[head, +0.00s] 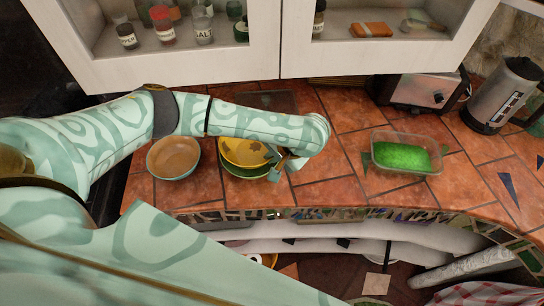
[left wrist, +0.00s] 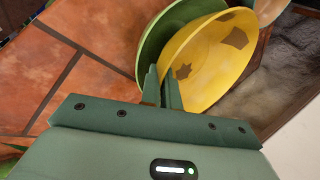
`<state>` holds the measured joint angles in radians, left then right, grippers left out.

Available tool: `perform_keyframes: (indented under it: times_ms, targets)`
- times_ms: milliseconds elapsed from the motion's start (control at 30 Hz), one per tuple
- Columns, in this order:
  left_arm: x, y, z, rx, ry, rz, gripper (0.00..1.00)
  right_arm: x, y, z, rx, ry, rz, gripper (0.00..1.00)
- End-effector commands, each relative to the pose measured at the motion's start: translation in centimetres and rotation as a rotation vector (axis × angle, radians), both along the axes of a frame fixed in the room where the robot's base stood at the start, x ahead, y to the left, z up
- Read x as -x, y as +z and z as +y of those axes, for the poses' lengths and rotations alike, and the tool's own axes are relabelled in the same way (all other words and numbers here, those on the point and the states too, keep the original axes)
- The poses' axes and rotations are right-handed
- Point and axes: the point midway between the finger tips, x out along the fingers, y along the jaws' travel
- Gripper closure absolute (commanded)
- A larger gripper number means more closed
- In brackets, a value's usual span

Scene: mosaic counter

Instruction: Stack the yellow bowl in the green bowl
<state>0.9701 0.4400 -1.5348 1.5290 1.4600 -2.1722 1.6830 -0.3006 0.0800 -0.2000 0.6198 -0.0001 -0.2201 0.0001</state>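The yellow bowl (head: 243,150), with brown patches, sits over the green bowl (head: 245,172) on the tiled counter in the head view. Only the near side of the green bowl shows below it. In the left wrist view the yellow bowl (left wrist: 215,60) overlaps the green bowl (left wrist: 153,45), whose rim shows on the left. My left gripper (head: 283,164) is at the right side of the bowls. Its fingers (left wrist: 161,88) are close together, one on each side of the yellow rim. Whether the yellow bowl rests fully in the green one is hidden. My right gripper is not in view.
A brown bowl (head: 173,157) stands left of the stacked bowls. A clear container with green contents (head: 401,156) is on the right. A toaster (head: 418,91) and a kettle (head: 502,94) stand farther right. Cabinets (head: 180,62) hang above the counter's back.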

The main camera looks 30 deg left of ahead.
Motion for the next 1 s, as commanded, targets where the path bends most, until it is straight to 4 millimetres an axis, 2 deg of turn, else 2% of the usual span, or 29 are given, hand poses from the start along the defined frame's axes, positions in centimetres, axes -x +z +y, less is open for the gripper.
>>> perform_keyframes:
  times_ms: [567,600,867,1000]
  targets:
    - [0.0,-1.1,0.0,0.000,0.000,-0.001,1.00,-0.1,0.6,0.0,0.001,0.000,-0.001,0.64]
    - [0.0,-1.2,0.0,0.000,0.000,0.000,0.88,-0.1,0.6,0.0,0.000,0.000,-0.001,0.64]
    - [0.0,-1.1,0.0,0.000,0.000,-0.001,0.88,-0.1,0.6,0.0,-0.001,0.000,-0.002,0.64]
    - [-0.1,-0.2,0.0,0.001,-0.001,-0.003,0.88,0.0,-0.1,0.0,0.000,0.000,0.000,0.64]
